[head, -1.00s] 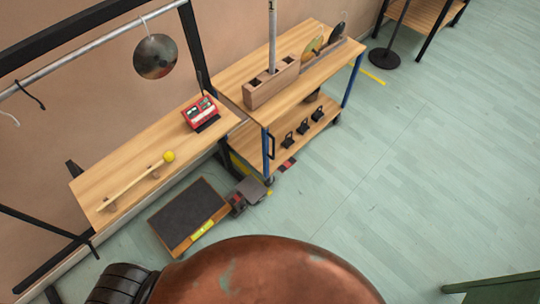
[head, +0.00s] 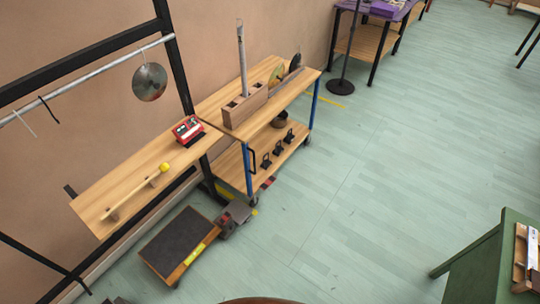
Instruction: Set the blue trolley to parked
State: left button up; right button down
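The blue trolley (head: 315,98) stands against the wall in the middle of the head view. Neither of my grippers is in view.
A black-topped platform (head: 179,243) sits on the floor below. A green table (head: 485,262) stands at lower right. The floor (head: 365,205) between is clear.

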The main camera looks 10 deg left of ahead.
aim_at(248, 120)
jog(key=z, duration=0.4)
jog(key=i, duration=1.25)
jog(key=u, duration=0.3)
